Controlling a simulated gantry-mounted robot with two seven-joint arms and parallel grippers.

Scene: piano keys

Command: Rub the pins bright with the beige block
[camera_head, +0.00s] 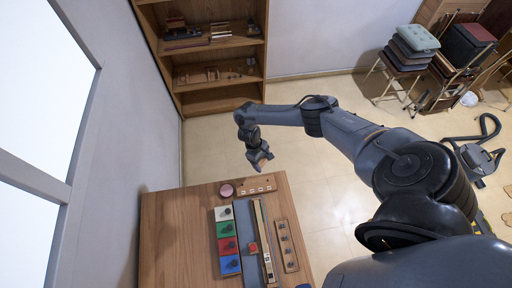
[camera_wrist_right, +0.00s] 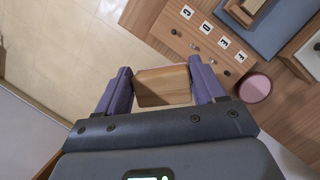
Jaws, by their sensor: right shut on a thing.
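My right gripper (camera_head: 262,161) hangs over the floor beyond the table's far edge. In the right wrist view its purple fingers (camera_wrist_right: 162,88) are shut on the beige block (camera_wrist_right: 163,86), which looks wood-brown. Another wooden strip (camera_head: 287,246) with several dark pins lies at the table's right side. My left gripper is not in view.
On the wooden table (camera_head: 175,240) are a pink round thing (camera_head: 226,190), a column of coloured squares (camera_head: 228,242) and a blue-grey panel (camera_head: 245,235) with a red block (camera_head: 253,248). The table's left part is clear. A shelf (camera_head: 215,75) stands behind.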

